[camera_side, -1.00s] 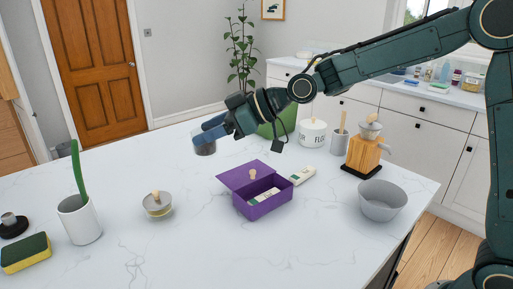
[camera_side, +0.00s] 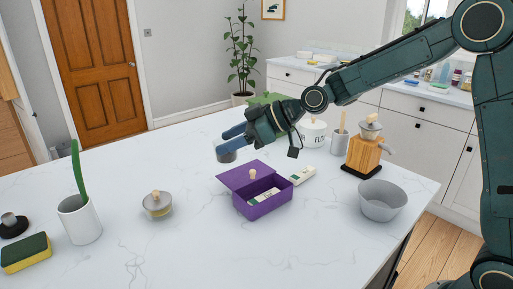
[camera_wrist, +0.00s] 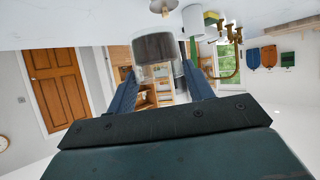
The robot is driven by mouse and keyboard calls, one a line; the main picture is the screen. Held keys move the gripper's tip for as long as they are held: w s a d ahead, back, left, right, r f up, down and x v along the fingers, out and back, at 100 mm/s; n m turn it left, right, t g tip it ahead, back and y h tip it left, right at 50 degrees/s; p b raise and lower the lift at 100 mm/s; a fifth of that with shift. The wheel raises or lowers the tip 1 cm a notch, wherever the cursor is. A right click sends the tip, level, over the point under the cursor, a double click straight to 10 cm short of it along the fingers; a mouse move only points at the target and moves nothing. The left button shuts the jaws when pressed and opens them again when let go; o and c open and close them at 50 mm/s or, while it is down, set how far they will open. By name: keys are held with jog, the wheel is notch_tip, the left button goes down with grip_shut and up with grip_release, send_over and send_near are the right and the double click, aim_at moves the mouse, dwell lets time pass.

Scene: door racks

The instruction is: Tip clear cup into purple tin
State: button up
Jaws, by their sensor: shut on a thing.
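The clear cup (camera_side: 226,155) is in my gripper (camera_side: 234,134), held over the counter behind and to the left of the purple tin. In the wrist view the cup (camera_wrist: 157,72) is between the two fingers (camera_wrist: 160,92), with a grey content at its base end; that view looks upside down. The cup is apart from the tin, and I see no strong tilt.
A grey bowl (camera_side: 381,203) and a wooden grinder (camera_side: 363,156) stand to the right. A lidded grey dish (camera_side: 157,206), a white vase (camera_side: 79,222) and a sponge (camera_side: 25,253) are left. The front counter is clear.

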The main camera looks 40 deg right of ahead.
jog(key=s+d+f, duration=0.2)
jog(key=d+f, duration=0.6)
jog(key=d, duration=0.4)
jog(key=shift+s+d+f, duration=0.15)
jog(key=shift+s+d, duration=0.2)
jog(key=shift+d, duration=0.05)
jog(key=shift+a+n+h, duration=0.1)
jog(key=shift+n+h, duration=0.2)
jog(key=shift+h, duration=0.1)
jog(key=shift+a+f+n+g+h, duration=0.25)
jog(key=shift+a+n+h, duration=0.6)
jog(key=shift+h, duration=1.4)
jog(key=shift+a+f+n+h, duration=0.45)
jog(key=shift+n+h, duration=0.7)
jog(key=shift+h, duration=1.05)
jog(key=shift+a+f+n+g+h, duration=0.25)
jog(key=shift+a+n+h, duration=0.6)
jog(key=shift+h, duration=1.4)
jog(key=n+h, duration=0.1)
jog(key=a+f+n+t+h, duration=0.1)
jog(key=h, duration=0.1)
jog(key=shift+h, duration=0.3)
jog(key=shift+a+f+n+t+h, duration=0.15)
jog(key=shift+a+n+t+h, duration=0.15)
jog(key=shift+n+h, duration=0.3)
jog(key=shift+a+f+n+t+h, duration=0.15)
jog(key=shift+n+t+h, duration=0.25)
jog(key=shift+h, duration=0.4)
